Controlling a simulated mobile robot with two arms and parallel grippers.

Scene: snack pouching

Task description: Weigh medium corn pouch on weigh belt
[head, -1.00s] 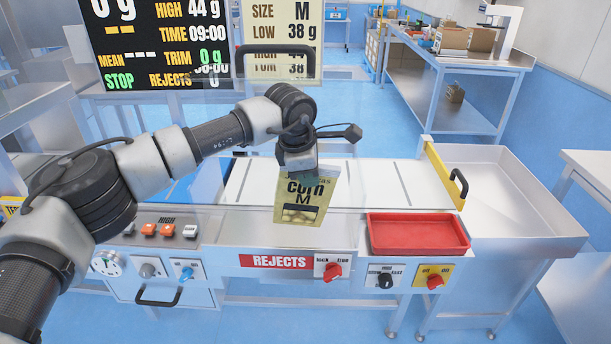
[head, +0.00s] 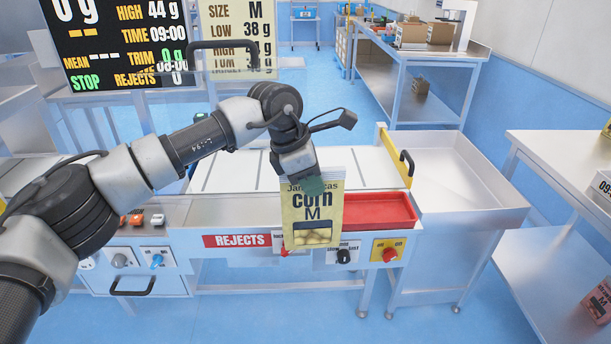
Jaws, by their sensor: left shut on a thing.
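A yellow corn pouch (head: 316,213) marked M hangs upright from my left gripper (head: 310,186), which is shut on its top edge. The pouch is in front of the machine's front edge and hides part of the red tray and a knob. The weigh belt (head: 240,173) is the pale flat surface with dark seams behind the pouch, and the pouch is apart from it. The display (head: 118,45) reads 0 g and STOP. My right gripper is not in view.
A red tray (head: 380,196) sits at the belt's front right. A yellow guard with a black handle (head: 406,165) stands at the belt's right end, beside a steel chute (head: 455,185). Knobs and a REJECTS label (head: 237,240) line the front panel. A shelf table (head: 560,150) stands at right.

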